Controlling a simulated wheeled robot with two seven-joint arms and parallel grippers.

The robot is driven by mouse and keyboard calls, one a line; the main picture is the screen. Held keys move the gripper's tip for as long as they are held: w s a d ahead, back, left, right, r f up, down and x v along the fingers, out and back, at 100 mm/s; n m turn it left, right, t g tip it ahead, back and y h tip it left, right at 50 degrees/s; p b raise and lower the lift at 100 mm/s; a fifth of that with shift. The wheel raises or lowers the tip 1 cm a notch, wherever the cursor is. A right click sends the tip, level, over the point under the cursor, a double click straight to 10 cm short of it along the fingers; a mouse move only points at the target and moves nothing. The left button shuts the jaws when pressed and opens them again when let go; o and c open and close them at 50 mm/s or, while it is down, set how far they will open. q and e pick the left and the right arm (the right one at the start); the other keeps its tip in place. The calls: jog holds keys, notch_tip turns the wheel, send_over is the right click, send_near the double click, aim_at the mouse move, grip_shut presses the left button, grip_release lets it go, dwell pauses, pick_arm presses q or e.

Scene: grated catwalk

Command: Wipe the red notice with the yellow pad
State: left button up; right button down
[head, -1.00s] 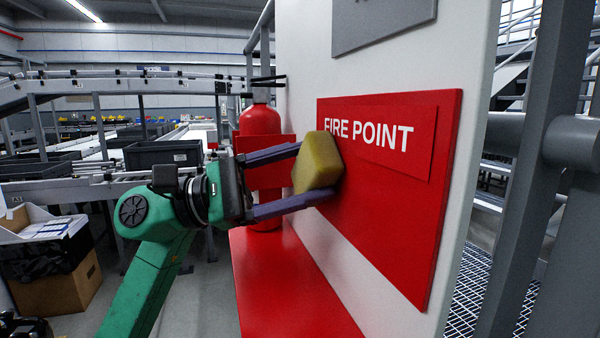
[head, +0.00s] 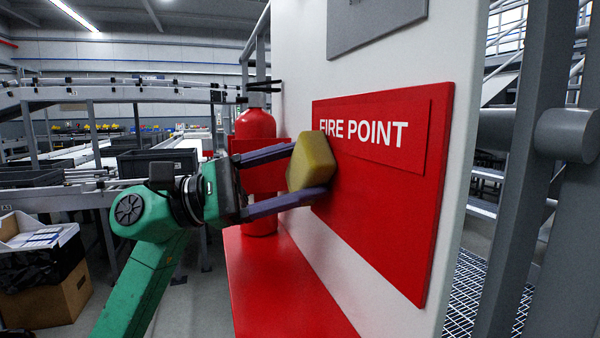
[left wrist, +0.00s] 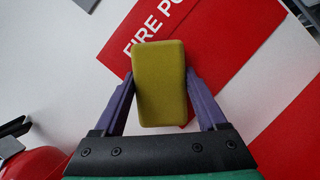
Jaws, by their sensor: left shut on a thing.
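The red notice (head: 385,225) reads "FIRE POINT" and is fixed to a white upright panel. It also shows in the left wrist view (left wrist: 232,22), behind the pad. The yellow pad (head: 311,160) is a thick block at the left edge of the notice, just below the first letters. I cannot tell whether its far face touches the notice. My left gripper (head: 309,172) is shut on the pad, one finger on either side of it. In the left wrist view the pad (left wrist: 160,85) sits between the purple fingers, hiding part of the notice. My right gripper is not in view.
A red fire extinguisher (head: 256,125) stands behind my left gripper, beside the panel. A red surface (head: 275,290) lies below the notice. A grey plate (head: 375,22) is above it. Grey posts and a rail (head: 565,135) stand at the right.

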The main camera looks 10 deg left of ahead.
pick_arm(q)
jog(key=shift+f, duration=0.1)
jog(key=shift+s+a+f+b, duration=0.25)
jog(key=shift+a+b, duration=0.3)
jog(key=shift+b, duration=0.2)
jog(key=s+a+b, duration=0.2)
jog(key=a, duration=0.1)
jog(key=shift+s+a+r, duration=0.15)
jog(key=shift+a, duration=0.1)
jog(key=shift+s+a+r, duration=0.1)
jog(key=shift+a+r, duration=0.05)
jog(key=shift+s+a+b, duration=0.3)
jog(key=shift+s+a, duration=0.1)
jog(key=shift+a, duration=0.25)
jog(key=shift+s+a+b, duration=0.3)
jog(key=shift+s+a, duration=0.1)
jog(key=shift+a, duration=0.2)
